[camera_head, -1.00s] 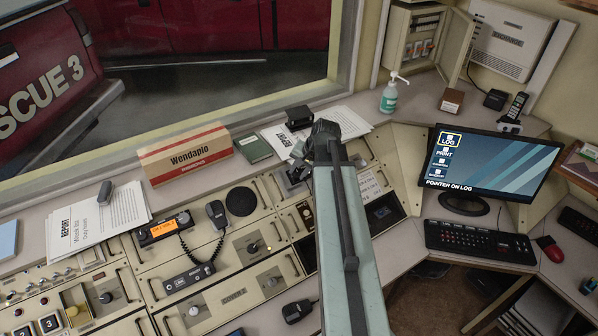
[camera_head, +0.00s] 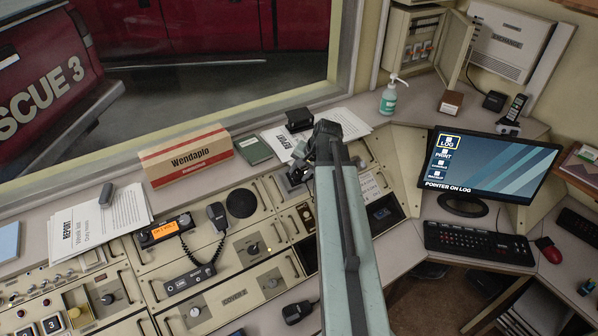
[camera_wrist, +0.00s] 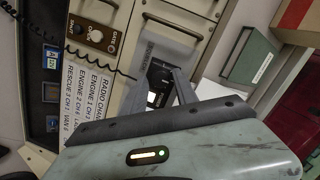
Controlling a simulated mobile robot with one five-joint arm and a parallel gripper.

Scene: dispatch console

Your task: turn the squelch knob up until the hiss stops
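My gripper (camera_head: 293,174) is over the back of the console, by a grey handle-like part. In the wrist view my gripper (camera_wrist: 160,82) has its two fingers apart, with console surface showing between them. It touches no knob that I can see.
A radio with an orange display (camera_head: 166,229) and a corded microphone (camera_head: 218,216) sit left of my arm. A monitor (camera_head: 490,168) and keyboard (camera_head: 478,243) are at right.

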